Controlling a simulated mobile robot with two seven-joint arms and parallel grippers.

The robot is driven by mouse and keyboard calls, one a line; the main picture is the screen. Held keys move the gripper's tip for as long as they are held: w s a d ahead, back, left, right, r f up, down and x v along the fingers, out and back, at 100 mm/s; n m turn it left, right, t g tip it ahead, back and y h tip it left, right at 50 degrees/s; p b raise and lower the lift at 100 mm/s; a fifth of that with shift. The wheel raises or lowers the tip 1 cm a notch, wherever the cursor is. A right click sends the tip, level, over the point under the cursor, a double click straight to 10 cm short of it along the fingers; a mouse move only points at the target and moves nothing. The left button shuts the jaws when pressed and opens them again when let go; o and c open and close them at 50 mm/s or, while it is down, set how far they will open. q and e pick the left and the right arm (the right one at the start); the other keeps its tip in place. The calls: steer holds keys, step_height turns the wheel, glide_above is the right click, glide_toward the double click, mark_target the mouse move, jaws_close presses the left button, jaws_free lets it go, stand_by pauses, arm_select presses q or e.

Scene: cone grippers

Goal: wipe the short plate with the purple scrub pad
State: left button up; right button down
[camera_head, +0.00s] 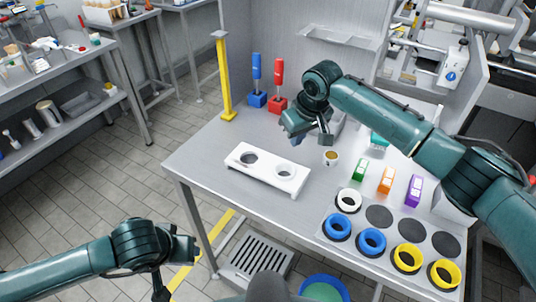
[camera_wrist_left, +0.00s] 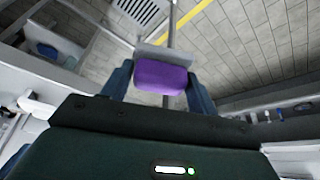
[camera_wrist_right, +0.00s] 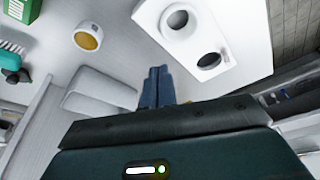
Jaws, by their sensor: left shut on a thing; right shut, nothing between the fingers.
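The purple scrub pad (camera_wrist_left: 160,77) is between the fingers of my left gripper (camera_wrist_left: 158,84), which is shut on it, with a grey piece just beyond it. The pad is hidden in the head view, where my left arm is low at the left, off the table. My right gripper (camera_wrist_right: 155,70) is shut and empty; in the head view it (camera_head: 297,133) hangs over the table's back middle. A white plate with two round holes (camera_head: 268,181) lies on the table. A pale, rounded, bent piece (camera_wrist_right: 95,92) lies beside my right fingers. I cannot tell which is the short plate.
A small tan-topped cup (camera_head: 331,157) stands right of the white plate. Green, orange and purple blocks (camera_head: 413,191) and several rings stand farther right. Red and blue tools (camera_head: 278,85) and a yellow post (camera_head: 224,80) stand at the back. The table's front left is clear.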

mark_target(295, 165)
steer(key=shift+w+f, duration=0.1)
steer(key=shift+f, duration=0.15)
arm_select(q)
steer(key=shift+s, duration=0.1)
arm_select(e)
steer(key=shift+f, duration=0.7)
arm_select(q)
step_height(295, 165, down, 3)
steer(key=b, duration=0.2)
steer(key=shift+b, duration=0.4)
arm_select(e)
step_height(295, 165, down, 3)
steer(key=shift+f, duration=0.1)
arm_select(q)
steer(key=shift+r, duration=0.1)
steer(key=shift+r, duration=0.1)
arm_select(e)
steer(key=shift+r, duration=0.2)
steer(key=shift+f, duration=0.55)
steer(key=shift+r, duration=0.1)
arm_select(q)
step_height(295, 165, up, 3)
steer(key=p, duration=0.2)
steer(key=shift+f+p, duration=0.2)
steer(key=shift+p, duration=0.2)
arm_select(e)
step_height(295, 165, up, 2)
steer(key=shift+r, duration=1.95)
